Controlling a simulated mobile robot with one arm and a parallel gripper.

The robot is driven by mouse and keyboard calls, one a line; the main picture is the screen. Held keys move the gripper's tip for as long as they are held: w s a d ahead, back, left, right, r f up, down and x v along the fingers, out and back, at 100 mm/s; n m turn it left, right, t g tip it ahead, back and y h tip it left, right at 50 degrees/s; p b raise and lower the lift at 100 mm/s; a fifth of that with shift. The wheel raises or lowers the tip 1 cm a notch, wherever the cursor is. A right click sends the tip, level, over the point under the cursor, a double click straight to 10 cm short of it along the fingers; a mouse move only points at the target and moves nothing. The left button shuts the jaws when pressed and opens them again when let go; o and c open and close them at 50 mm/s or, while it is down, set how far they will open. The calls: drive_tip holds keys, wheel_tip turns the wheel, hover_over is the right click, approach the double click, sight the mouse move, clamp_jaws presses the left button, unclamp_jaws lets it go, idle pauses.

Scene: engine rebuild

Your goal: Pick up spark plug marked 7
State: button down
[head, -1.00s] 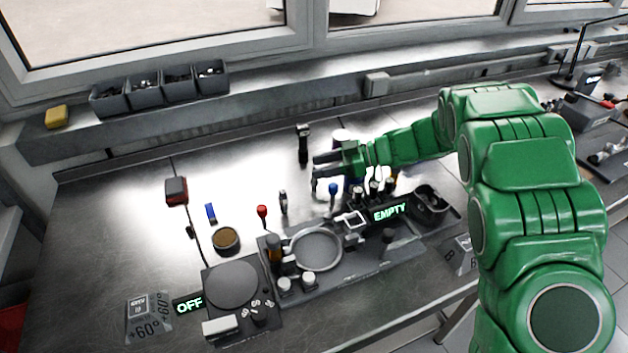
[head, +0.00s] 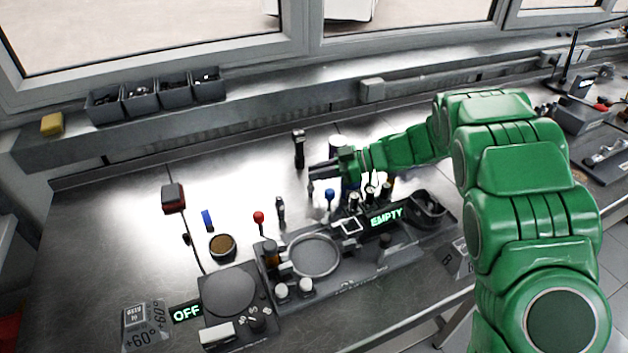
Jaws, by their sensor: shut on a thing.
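My gripper (head: 314,173) is above the bench at the middle, pointing left. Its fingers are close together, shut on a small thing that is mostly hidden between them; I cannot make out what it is. Several white-topped pieces that look like spark plugs (head: 370,192) stand upright in a dark holder beside the lit "EMPTY" display, below and right of my gripper. Their markings are too small to read, so I cannot tell which is marked 7.
A blue-knobbed tool (head: 329,195) stands just below my gripper, with a red-knobbed tool (head: 258,217) further left. A round grey dish (head: 313,255) sits in the front tray. A dark upright piece (head: 298,148) stands behind my gripper.

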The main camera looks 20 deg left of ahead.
drive_tip(key=shift+r, duration=0.1)
drive_tip(key=shift+r, duration=0.25)
drive_tip(key=s+d+r, duration=0.7)
drive_tip(key=s+r, duration=0.4)
drive_tip(key=r, duration=0.1)
drive_tip(key=shift+s+d+r, duration=0.15)
drive_tip(key=shift+s+d, duration=0.2)
